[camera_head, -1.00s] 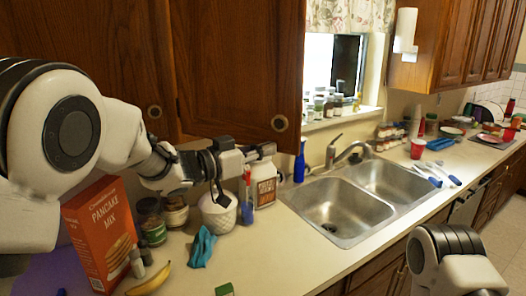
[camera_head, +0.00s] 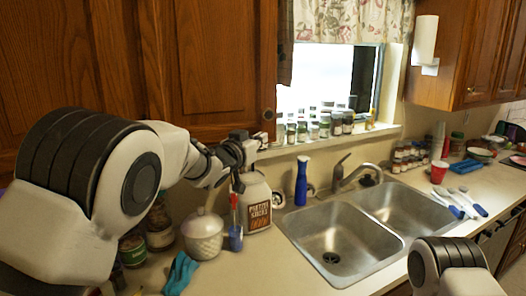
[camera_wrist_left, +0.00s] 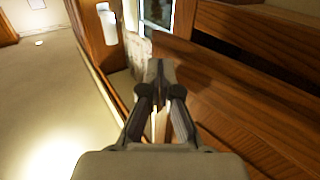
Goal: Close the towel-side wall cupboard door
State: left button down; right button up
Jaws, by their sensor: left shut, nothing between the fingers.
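The wall cupboard on the right (camera_head: 436,62) carries the paper towel roll (camera_head: 425,40) on its side panel. Its doors (camera_head: 485,50) look flush, though I see them at a slant. A nearer wooden cupboard door (camera_head: 195,60) fills the upper left, with a round knob (camera_head: 268,114) near its lower right corner. I cannot tell whether it stands ajar. My left gripper (camera_head: 258,140) is shut and empty, just below that corner. In the left wrist view the closed fingertips (camera_wrist_left: 158,68) are beside wooden panels (camera_wrist_left: 250,90). My right gripper is out of view.
A blue bottle (camera_head: 301,182) stands by the double sink (camera_head: 335,240). Several jars line the window sill (camera_head: 330,128).

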aim_at(252, 134)
pick_arm(q)
jog(key=w+y, duration=0.1)
jog(key=w+a+n+y+b, duration=0.1)
jog(key=w, duration=0.1)
jog(key=w+a+n+t, duration=0.1)
jog(key=w, duration=0.1)
jog(key=shift+a+f+y+b, duration=0.2)
jog(key=shift+f+y+b, duration=0.15)
jog(key=shift+y, duration=0.05)
jog(key=shift+w+r+y, duration=0.15)
jog(key=shift+r+y, duration=0.15)
jog(key=shift+f, duration=0.15)
